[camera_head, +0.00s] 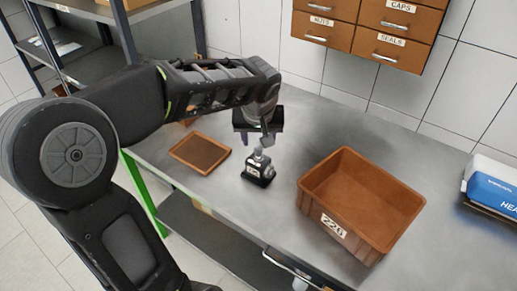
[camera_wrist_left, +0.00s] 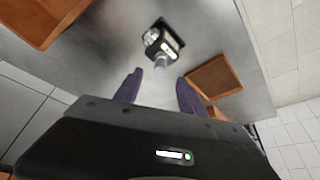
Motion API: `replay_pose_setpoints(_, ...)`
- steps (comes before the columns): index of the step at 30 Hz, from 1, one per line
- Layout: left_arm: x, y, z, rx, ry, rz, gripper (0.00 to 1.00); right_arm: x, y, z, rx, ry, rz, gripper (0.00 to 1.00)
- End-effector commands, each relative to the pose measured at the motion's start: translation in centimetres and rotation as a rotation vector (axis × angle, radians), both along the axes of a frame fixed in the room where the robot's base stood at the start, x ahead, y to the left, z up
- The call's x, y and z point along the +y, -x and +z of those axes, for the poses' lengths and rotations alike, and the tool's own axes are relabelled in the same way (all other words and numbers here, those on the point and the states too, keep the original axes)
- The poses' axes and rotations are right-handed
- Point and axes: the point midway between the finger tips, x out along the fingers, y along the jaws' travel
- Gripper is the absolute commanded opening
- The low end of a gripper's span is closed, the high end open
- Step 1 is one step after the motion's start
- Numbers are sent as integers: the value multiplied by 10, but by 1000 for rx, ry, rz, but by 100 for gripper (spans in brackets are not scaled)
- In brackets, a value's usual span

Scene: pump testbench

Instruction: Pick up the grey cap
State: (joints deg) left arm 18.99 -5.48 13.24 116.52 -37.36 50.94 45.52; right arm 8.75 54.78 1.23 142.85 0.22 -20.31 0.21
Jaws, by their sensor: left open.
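A small pump unit (camera_head: 257,172) with a dark, labelled base and grey upper parts stands on the metal bench. It also shows in the left wrist view (camera_wrist_left: 163,44), ahead of the fingers. A light grey, roughly cylindrical piece (camera_wrist_left: 160,62) sticks out from it towards me; I cannot tell whether this is the grey cap. My left gripper (camera_head: 257,139) is above and just behind the pump unit in the head view. Its two purple fingers (camera_wrist_left: 158,88) are apart with nothing between them. My right gripper is not in view.
A brown bin (camera_head: 328,187) stands right of the pump unit. A shallow brown tray (camera_head: 183,160) lies to its left. Labelled drawers (camera_head: 379,44) hang on the wall behind. A blue and white box (camera_head: 490,188) is at the far right. The bench between bin and box is clear.

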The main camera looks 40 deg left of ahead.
Motion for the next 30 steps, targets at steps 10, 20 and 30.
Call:
replay_pose_setpoints(10, 6, -7, -18, 4, 1, 2, 48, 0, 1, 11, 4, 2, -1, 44)
replay_pose_setpoints(20, 13, -18, -47, 0, 0, 0, 48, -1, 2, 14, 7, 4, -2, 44)
replay_pose_setpoints(30, 13, -18, -47, 0, 0, 0, 48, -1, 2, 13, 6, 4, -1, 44)
